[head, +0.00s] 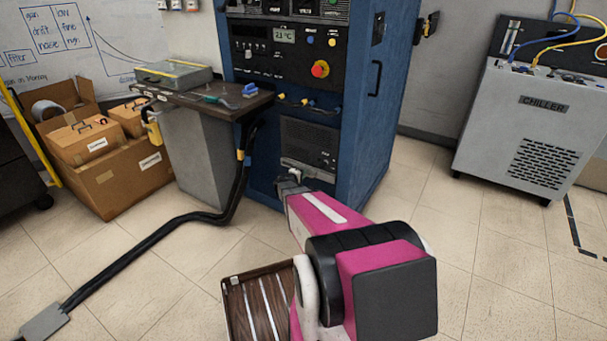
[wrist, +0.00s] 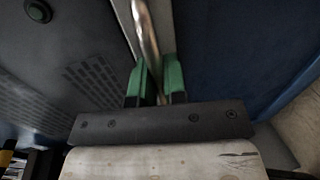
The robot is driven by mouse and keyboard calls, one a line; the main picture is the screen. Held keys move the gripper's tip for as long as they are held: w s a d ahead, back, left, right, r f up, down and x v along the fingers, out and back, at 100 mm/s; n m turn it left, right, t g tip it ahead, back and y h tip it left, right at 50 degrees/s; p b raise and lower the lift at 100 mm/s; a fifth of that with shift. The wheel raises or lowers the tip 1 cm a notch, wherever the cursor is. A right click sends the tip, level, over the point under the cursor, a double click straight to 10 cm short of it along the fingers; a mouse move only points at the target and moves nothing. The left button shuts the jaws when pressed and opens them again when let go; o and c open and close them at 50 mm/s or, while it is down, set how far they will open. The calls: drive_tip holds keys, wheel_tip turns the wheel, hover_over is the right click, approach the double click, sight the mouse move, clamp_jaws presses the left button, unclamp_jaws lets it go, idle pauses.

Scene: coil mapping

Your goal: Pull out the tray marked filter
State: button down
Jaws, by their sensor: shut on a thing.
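My gripper (head: 290,181) is at the low front of the blue rack (head: 365,130), below a dark vented panel (head: 308,143). In the wrist view, the green fingers of my gripper (wrist: 154,88) are shut on a shiny metal handle (wrist: 147,38), one finger on each side of it. The handle runs up from between the fingers along a pale metal edge. No filter marking can be read on the rack front in either view. My pink arm hides part of the rack's lower front and the floor there.
A small shelf (head: 190,98) with a grey case (head: 174,74) and tools juts from the rack's left. A thick black cable (head: 150,246) crosses the floor at left, near cardboard boxes (head: 122,184). A chiller (head: 530,130) stands at right. Floor between is clear.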

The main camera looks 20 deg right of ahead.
drive_tip(key=f+v, duration=0.3)
drive_tip(key=v, duration=1.1)
drive_tip(key=a+f+v, duration=0.1)
drive_tip(key=f+v, duration=0.2)
drive_tip(key=v, duration=1.1)
drive_tip(key=shift+s+a, duration=0.2)
drive_tip(key=shift+s, duration=0.3)
drive_tip(key=c, duration=1.2)
unclamp_jaws()
drive_tip(key=v, duration=1)
drive_tip(key=shift+s+a, duration=0.2)
drive_tip(key=shift+a, duration=0.1)
